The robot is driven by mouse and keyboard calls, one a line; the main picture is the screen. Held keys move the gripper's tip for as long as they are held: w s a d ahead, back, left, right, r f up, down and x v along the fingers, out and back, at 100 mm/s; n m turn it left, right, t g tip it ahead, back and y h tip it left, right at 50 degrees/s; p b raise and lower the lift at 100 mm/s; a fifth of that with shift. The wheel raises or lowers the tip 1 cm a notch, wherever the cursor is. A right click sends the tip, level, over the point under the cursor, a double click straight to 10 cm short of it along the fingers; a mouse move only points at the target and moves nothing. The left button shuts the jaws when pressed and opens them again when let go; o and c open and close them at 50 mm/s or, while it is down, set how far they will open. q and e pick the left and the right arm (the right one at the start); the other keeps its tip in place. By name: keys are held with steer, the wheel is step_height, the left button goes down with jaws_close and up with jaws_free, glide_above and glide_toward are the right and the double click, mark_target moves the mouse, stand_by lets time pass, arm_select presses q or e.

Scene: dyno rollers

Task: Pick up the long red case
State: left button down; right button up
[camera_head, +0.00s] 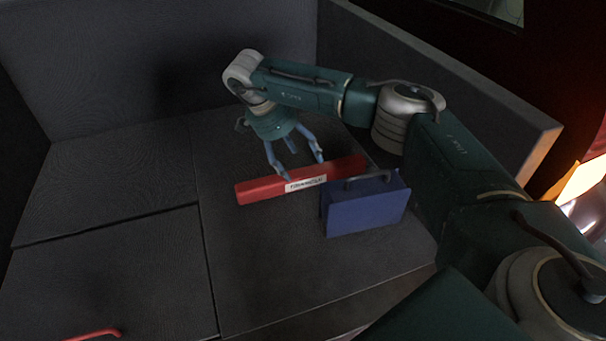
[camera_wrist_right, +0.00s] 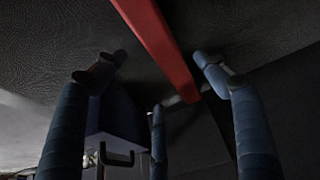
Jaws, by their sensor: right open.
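The long red case (camera_head: 262,189) lies flat on the dark grey bed, with a white label on its side. My right gripper (camera_head: 297,172) hangs fingers-down above and behind it, with its fingertips close to the case in the head view. I cannot tell whether they touch it. In the right wrist view the red case (camera_wrist_right: 158,38) runs diagonally between the spread fingers of the open right gripper (camera_wrist_right: 160,80), with nothing held. My left gripper is not in view.
A blue case (camera_head: 364,208) with a dark handle stands upright close in front of the red case's right end; it also shows in the wrist view (camera_wrist_right: 117,118). Grey walls (camera_head: 160,60) close off the back and right. A red handle-like piece (camera_head: 95,334) shows at the bottom edge.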

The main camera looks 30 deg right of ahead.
mark_target(305, 174)
steer(key=shift+x, duration=1.2)
steer(key=x, duration=0.4)
steer(key=shift+w+a+f, duration=0.15)
steer(key=shift+w+a, duration=0.05)
steer(key=shift+a, duration=0.1)
steer(key=shift+d+f, duration=0.2)
steer(key=shift+f, duration=0.25)
steer(key=shift+c, duration=0.8)
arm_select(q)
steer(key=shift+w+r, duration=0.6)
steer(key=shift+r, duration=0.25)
arm_select(e)
steer(key=shift+r, duration=0.1)
steer(key=c, duration=1.5)
